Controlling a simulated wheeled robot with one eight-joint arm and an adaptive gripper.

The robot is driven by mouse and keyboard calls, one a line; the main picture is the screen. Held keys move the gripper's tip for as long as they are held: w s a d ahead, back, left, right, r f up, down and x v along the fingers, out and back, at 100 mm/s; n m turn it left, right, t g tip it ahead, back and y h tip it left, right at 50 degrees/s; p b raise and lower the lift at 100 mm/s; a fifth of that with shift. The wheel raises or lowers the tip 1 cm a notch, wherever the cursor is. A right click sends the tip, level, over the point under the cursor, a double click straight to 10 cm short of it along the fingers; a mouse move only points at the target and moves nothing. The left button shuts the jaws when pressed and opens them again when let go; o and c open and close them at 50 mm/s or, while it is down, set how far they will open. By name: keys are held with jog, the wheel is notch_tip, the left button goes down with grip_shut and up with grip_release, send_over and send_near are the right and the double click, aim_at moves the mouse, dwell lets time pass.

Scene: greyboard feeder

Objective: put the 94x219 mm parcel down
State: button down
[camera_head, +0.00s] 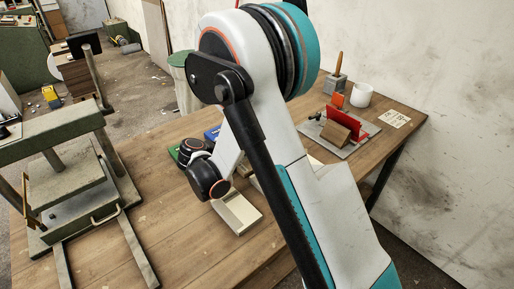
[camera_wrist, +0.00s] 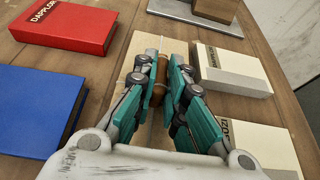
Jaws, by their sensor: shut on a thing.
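The parcel (camera_wrist: 143,48) is a pale tan flat pack with a white cord line and a brown wooden bar (camera_wrist: 158,94) above it, seen in the wrist view. My gripper (camera_wrist: 160,75) has its teal fingers closed on either side of the brown bar. The fingers and palm hide much of the parcel, and I cannot tell whether its underside touches the table. In the head view my arm hides most of the parcel.
Red (camera_wrist: 66,27) and blue (camera_wrist: 40,108) books lie left of the parcel. Cream books (camera_wrist: 232,72) lie to its right. A grey board with a brown block (camera_wrist: 215,9) is beyond. A press (camera_head: 65,180) stands at the table's left. Bare wood (camera_head: 165,225) shows between.

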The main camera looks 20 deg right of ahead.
jog(key=shift+f, duration=0.1)
jog(key=c, duration=1.6)
grip_release()
jog(key=shift+c, duration=0.2)
